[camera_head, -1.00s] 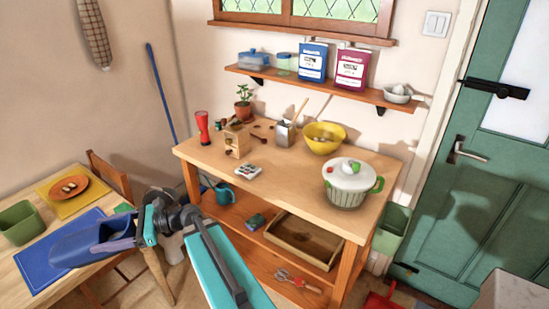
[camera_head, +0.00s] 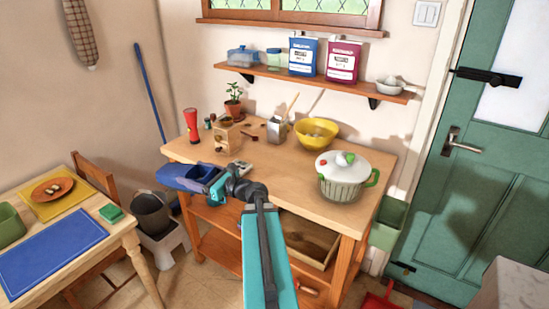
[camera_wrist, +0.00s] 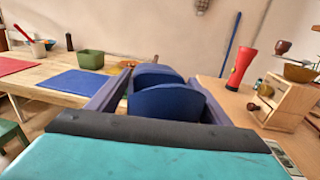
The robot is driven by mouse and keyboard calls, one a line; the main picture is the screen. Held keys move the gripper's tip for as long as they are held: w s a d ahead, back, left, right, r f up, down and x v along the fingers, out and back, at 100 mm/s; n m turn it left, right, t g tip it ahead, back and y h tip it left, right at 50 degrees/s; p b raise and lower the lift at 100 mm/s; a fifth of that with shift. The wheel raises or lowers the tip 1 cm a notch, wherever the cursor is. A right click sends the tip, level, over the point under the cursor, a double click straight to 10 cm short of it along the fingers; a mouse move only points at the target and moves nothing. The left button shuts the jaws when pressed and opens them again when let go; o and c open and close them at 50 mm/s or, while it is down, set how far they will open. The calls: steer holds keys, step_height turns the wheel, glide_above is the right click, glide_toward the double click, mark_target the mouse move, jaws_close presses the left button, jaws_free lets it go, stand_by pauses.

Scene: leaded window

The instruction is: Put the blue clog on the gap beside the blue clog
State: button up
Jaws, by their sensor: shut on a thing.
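My gripper (camera_head: 188,178) is at the front left edge of the wooden workbench in the head view, at about tabletop height. Its slate-blue fingers are shut on a blue clog (camera_head: 201,172), which is partly hidden by the fingers and wrist. In the wrist view the clog (camera_wrist: 165,103) sits between the two fingers (camera_wrist: 155,88), with a rounded blue part in front and another behind. No second blue clog and no gap beside one can be made out in either view.
The dining table (camera_head: 125,235) holds a blue mat (camera_head: 50,255).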

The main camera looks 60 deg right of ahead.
steer(key=s+d+m+g+h+b, duration=0.1)
steer(key=s+d+m+h+b, duration=0.1)
steer(key=s+d+h, duration=0.3)
steer(key=s+d+m+h+b, duration=0.2)
steer(key=s+d+m+h, duration=0.3)
steer(key=s+d, duration=0.7)
steer(key=d, duration=0.5)
steer(key=shift+s+d+g, duration=0.25)
steer(key=shift+d+g, duration=0.15)
steer(key=shift+w+d+f+p, duration=0.2)
steer(key=shift+w+d+p, duration=0.3)
steer(key=shift+w+d, duration=1.25)
steer(key=shift+w+d+f+p, duration=0.25)
steer(key=shift+w+d+p, duration=0.2)
steer(key=shift+w+d, duration=1.35)
steer(key=shift+w+d+f+p, duration=0.2)
steer(key=shift+w+d+p, duration=0.3)
steer(key=shift+w+d, duration=1.25)
steer(key=shift+s+d, duration=0.4)
steer(key=shift+d, duration=0.1)
steer(key=shift+w+d, duration=0.25)
steer(key=shift+d, duration=0.05)
steer(key=shift+f+p, duration=0.5)
steer(key=shift+f, duration=1.3)
